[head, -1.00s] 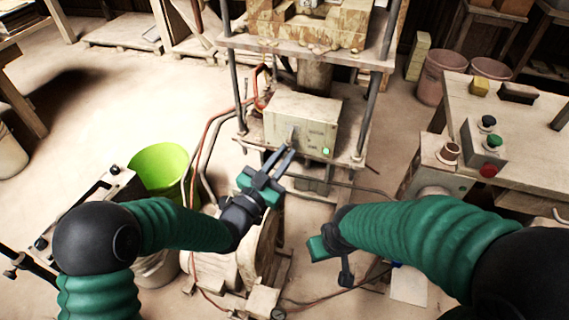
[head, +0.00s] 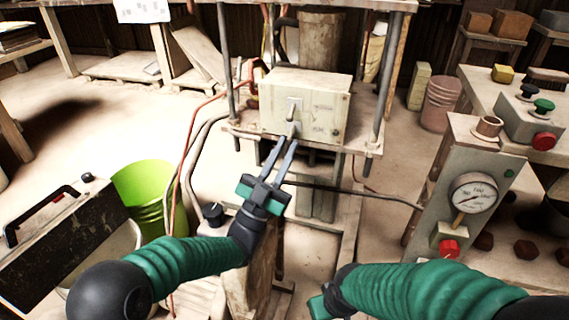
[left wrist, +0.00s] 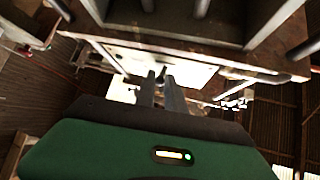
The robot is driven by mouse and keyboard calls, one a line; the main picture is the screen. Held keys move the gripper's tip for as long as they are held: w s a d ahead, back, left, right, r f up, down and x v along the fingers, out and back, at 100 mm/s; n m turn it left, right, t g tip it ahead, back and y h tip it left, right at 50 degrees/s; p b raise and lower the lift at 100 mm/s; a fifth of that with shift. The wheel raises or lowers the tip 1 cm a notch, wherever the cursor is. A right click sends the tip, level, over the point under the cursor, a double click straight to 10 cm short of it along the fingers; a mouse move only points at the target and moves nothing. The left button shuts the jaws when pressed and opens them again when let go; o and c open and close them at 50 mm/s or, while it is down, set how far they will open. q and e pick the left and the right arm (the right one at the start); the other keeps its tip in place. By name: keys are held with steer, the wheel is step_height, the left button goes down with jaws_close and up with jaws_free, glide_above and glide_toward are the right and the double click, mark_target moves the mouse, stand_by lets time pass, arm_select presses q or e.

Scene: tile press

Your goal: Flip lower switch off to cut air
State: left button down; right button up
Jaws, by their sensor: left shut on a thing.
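The pale switch box (head: 330,108) stands on the press's lower shelf. On its front are an upper switch (head: 295,104) and a lower switch (head: 291,128). My left gripper (head: 284,141) reaches up to the box front with its tips at the lower switch, shut on its lever. The fingers partly hide the lever. In the left wrist view, the fingers (left wrist: 161,78) meet a small dark lever against the pale box (left wrist: 190,73). My right gripper (head: 322,306) is low in the head view, partly cut off, away from the box, and its jaws are unclear.
A gauge panel (head: 468,170) with a red knob stands at right, beside a bench with a button box (head: 530,120). A lime green bucket (head: 142,190) stands at left. Hoses run beside the press posts (head: 228,75). A dark cable crosses behind my left gripper.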

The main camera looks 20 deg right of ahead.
arm_select(q)
steer(key=shift+d+f, duration=0.1)
stand_by(0.4)
steer(key=c, duration=1.4)
jaws_free()
steer(key=s+a+f+p, duration=0.2)
steer(key=s+a+p, duration=0.2)
steer(key=s+a, duration=0.3)
steer(key=a, duration=0.4)
steer(key=shift+s+a, duration=0.4)
steer(key=shift+f, duration=0.1)
